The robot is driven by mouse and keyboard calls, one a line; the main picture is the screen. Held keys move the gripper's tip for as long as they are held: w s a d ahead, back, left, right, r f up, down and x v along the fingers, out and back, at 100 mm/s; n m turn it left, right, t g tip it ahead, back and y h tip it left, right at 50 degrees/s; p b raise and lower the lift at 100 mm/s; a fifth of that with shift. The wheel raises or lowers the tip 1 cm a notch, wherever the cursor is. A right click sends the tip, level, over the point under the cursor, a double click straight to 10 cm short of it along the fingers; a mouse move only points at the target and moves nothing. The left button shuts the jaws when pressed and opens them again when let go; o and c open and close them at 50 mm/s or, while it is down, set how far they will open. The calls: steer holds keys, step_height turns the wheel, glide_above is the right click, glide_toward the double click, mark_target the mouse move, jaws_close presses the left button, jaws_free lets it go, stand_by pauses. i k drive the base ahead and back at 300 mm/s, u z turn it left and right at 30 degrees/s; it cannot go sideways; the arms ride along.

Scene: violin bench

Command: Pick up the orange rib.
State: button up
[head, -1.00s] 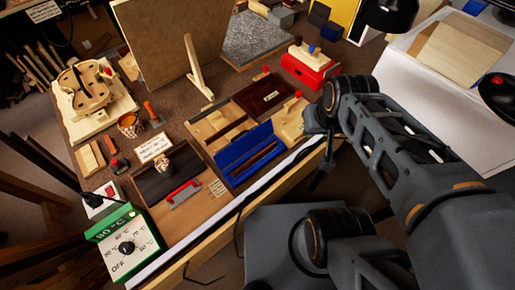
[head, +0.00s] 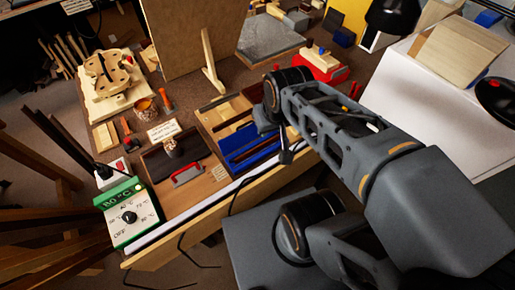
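I cannot make out a piece that is clearly an orange rib. The blue tray (head: 240,143) lies near the front edge of the bench, and my arm covers its right part.
A green temperature box (head: 130,212) stands at the bench's front left. A violin form (head: 112,78) and a red box (head: 322,66) stand farther back. An upright board (head: 195,40) rises behind.

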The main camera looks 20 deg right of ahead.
mark_target(247, 154)
steer(key=z, duration=0.85)
steer(key=k, duration=0.9)
steer(key=u, duration=0.75)
steer(key=i, duration=0.5)
